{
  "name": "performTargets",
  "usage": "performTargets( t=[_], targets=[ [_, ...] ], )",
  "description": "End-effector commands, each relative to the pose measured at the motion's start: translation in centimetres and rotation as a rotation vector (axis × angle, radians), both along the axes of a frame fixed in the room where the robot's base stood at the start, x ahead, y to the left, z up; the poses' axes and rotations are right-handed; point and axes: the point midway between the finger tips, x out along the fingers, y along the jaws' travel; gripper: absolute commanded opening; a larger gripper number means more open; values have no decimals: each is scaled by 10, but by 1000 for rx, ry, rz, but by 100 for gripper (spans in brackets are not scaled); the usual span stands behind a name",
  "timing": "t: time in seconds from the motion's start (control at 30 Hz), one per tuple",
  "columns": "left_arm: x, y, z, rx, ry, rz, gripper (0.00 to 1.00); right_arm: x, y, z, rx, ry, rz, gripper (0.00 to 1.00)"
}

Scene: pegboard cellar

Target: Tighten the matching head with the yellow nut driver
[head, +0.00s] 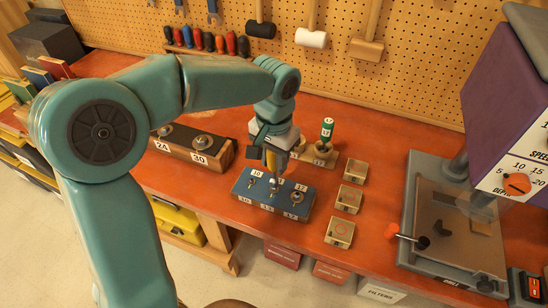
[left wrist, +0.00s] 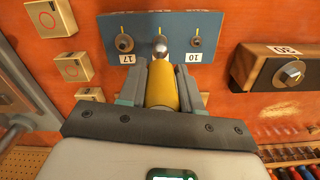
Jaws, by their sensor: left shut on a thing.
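My left gripper (head: 270,148) is shut on the yellow nut driver (head: 271,160), which points down over the blue block (head: 256,203). The left wrist view shows the driver's yellow body (left wrist: 161,88) between the fingers of my left gripper (left wrist: 160,100). Its silver tip (left wrist: 160,47) is at the middle head; I cannot tell whether it touches. The blue block's front reads 10, 13 and 17. The 10 head (left wrist: 195,40) and 17 head (left wrist: 124,43) flank the middle one, whose top is mostly hidden. My right gripper is not in view.
A dark block with heads 24 and 30 (head: 199,142) lies to the left. Several small wooden boxes (head: 348,198) stand right of the blue block. A drill-press-like machine (head: 455,215) occupies the right.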

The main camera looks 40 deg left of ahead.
Motion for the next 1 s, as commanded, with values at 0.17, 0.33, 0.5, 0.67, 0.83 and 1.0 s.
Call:
performTargets(
  t=[0.17,0.33,0.5,0.67,0.83,1.0],
  targets=[
    [0,0,-4,0,0,0,0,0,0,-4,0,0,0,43],
    [0,0,-8,0,0,0,0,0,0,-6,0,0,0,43],
    [0,0,-11,0,0,0,0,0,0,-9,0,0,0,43],
    [0,0,-14,0,0,0,0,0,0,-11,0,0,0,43],
    [0,0,-18,0,1,0,0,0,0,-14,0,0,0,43],
    [0,0,-21,0,0,0,0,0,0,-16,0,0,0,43]
  ],
)
